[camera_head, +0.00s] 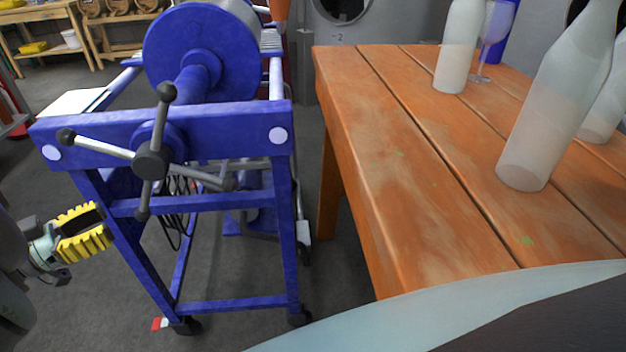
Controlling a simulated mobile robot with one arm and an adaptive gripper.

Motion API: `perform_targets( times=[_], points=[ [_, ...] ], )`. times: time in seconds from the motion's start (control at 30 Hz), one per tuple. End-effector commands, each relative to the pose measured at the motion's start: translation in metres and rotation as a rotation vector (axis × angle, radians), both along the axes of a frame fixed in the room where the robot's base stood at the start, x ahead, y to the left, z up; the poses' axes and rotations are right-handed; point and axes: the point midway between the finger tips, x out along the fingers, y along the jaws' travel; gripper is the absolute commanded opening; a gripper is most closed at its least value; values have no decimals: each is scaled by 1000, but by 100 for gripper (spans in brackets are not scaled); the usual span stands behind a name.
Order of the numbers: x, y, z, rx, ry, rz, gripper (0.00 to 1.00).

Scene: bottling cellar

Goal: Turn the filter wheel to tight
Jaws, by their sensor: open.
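The filter wheel (152,161) is a dark hub with several spokes ending in dark round knobs. It sits on the near end of a blue filter press (215,116), left of the picture's middle. One spoke points up, one down, one left and one right. My gripper (92,232) has yellow ribbed fingers and is at the left edge. It is open and empty, lower left of the wheel and apart from it. The far side of the wheel's hub is hidden.
An orange wooden table (385,195) stands to the right, with pale bottles (545,120) and a glass (495,28) on it. The press stands on a blue wheeled frame (235,306). Grey floor (70,310) is clear below my gripper. Wooden shelving (105,45) is far back left.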

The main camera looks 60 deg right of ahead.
Motion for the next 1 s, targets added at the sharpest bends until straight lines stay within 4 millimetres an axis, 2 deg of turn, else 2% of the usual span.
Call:
perform_targets(
  times=[0.03, 0.3, 0.77, 0.8, 1.0],
  points=[
    [3, 8, -3, 1, -3, 6, 45],
    [9, 28, -3, -1, -3, 5, 45],
    [9, 34, 0, 3, -2, 1, 45],
    [9, 34, 0, 3, -2, 0, 49],
    [9, 34, 0, 3, -2, 0, 28]
  ],
)
